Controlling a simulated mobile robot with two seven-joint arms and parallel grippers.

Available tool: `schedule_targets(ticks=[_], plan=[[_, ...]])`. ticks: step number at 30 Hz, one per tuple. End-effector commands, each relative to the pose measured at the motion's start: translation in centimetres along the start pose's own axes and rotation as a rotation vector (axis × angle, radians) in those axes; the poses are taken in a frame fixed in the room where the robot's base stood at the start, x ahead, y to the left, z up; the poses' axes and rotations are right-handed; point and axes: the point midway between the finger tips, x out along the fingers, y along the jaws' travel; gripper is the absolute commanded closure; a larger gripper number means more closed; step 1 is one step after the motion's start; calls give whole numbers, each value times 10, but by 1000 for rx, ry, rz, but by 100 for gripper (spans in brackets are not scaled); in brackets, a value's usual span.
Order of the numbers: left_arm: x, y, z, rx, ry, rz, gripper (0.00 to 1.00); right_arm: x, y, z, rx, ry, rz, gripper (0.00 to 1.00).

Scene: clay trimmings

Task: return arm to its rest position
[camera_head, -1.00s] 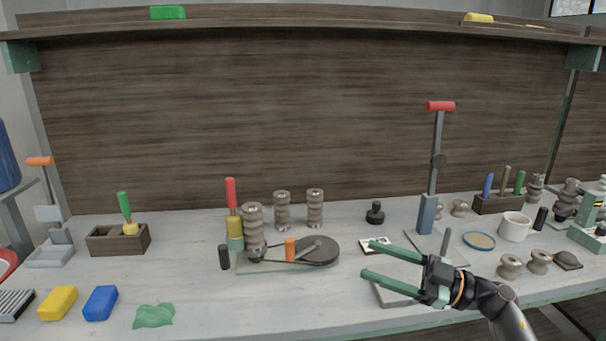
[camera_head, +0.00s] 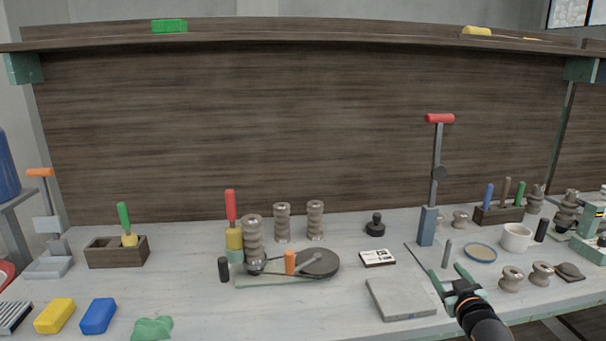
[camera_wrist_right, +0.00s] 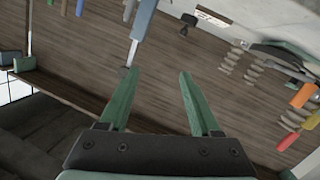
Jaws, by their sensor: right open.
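My right gripper (camera_head: 449,270) is at the lower right of the head view, over the front part of the workbench (camera_head: 370,332). Its two green fingers are spread and nothing is between them. The right wrist view also shows the open, empty fingers (camera_wrist_right: 159,76), with the bench and wooden back panel appearing tilted beyond. My left gripper is in neither view.
A grey slab (camera_head: 400,300) lies left of the right gripper. A press with a red handle (camera_head: 440,118) stands behind it. Spool-shaped clay pieces (camera_head: 511,279), a blue-rimmed dish (camera_head: 480,253) and a white mug (camera_head: 516,238) are to its right.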

Motion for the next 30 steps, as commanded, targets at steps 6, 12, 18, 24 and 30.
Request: schedule_targets(ticks=[6,12,18,24,30], plan=[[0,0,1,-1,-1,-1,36,-52,-67,87,17,-112,-103,36],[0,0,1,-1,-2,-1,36,-134,-134,171,59,-246,-211,36],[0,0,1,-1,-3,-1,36,-236,-187,233,125,-389,-301,36],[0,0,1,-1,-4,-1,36,-323,-218,263,189,-506,-355,36],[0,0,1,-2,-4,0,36,-359,-228,270,218,-556,-372,36]])
